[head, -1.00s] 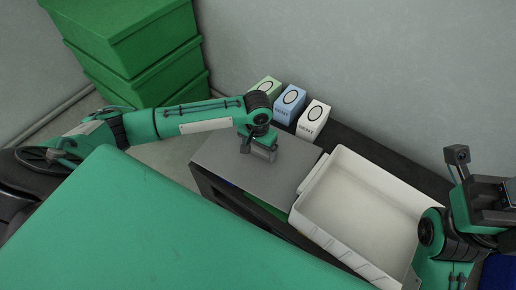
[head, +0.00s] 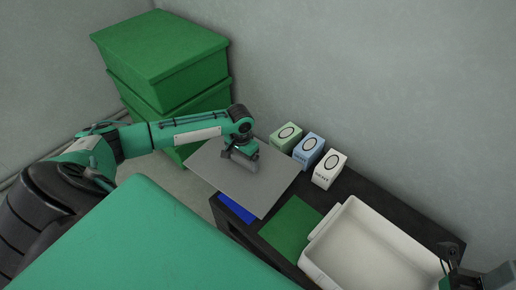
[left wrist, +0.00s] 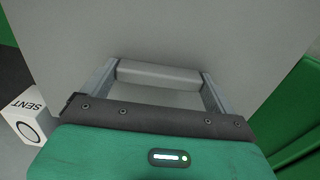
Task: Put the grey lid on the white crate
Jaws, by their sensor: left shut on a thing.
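The grey lid (head: 262,192) is a flat plate with a bar handle on top. My left gripper (head: 241,160) is shut on that handle, and the lid hangs off the left end of the dark table, apart from the crate. In the left wrist view the handle (left wrist: 160,75) lies between the fingers and the lid (left wrist: 170,25) fills the background. The white crate (head: 375,258) is open, empty and shallow at the lower right; its near part is cut off by the frame. My right gripper (head: 449,256) shows only partly at the lower right corner, over the crate's right side.
A green mat (head: 291,230) lies left of the crate, and a blue mat (head: 236,208) is partly under the lid's outline. Small green (head: 286,138), blue (head: 308,151) and white (head: 329,172) boxes stand along the back edge. Green crates (head: 160,50) are stacked behind my left arm.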

